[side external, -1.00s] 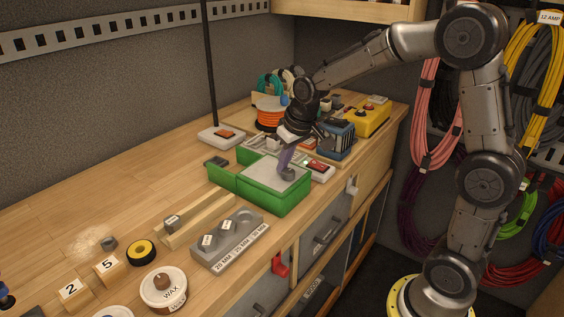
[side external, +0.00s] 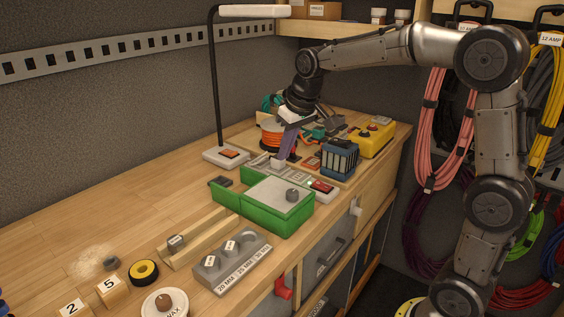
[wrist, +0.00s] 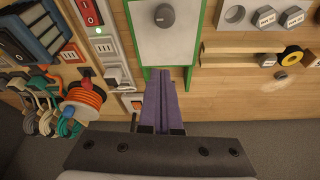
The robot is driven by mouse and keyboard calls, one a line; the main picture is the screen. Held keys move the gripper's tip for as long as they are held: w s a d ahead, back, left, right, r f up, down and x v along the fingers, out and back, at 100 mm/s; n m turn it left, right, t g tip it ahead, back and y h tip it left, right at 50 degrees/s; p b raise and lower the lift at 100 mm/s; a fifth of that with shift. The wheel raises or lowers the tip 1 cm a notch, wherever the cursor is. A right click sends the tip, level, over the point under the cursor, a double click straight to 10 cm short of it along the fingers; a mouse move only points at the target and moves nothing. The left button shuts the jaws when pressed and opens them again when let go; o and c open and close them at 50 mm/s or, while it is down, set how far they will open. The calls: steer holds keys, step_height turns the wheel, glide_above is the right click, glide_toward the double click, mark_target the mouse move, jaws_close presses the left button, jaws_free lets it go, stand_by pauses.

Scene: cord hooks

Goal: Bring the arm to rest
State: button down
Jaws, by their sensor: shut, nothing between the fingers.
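My gripper (side external: 280,162) points downward with its purple fingers together and nothing between them. In the side external view it is behind the green box (side external: 286,226), over or near the grey strip with switches; its exact height is unclear. The box has a pale top with a grey knob (side external: 292,195) on it, apart from my fingers. In the wrist view my fingers (wrist: 162,73) lie side by side below the box's edge, and the knob (wrist: 165,15) stands clear of them.
A lamp on a black post (side external: 217,100), an orange cord spool (side external: 272,140), a blue block (side external: 340,160) and a yellow box (side external: 371,139) stand near my gripper. A grey holder (side external: 232,262) is nearer the front. Bench at left is mostly clear.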

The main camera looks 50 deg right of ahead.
steer(key=s+a+r+n+t, duration=0.1)
steer(key=s+a+r, duration=0.15)
steer(key=s, duration=0.35)
steer(key=s+a+r+t, duration=0.1)
steer(key=s+a+r, duration=0.1)
steer(key=s+r, duration=0.35)
steer(key=s+a+f, duration=0.2)
steer(key=s+f, duration=0.9)
steer(key=s, duration=0.3)
steer(key=shift+s+n+y, duration=0.3)
steer(key=shift+s+n, duration=0.05)
steer(key=shift+n, duration=0.05)
steer(key=shift+a, duration=0.1)
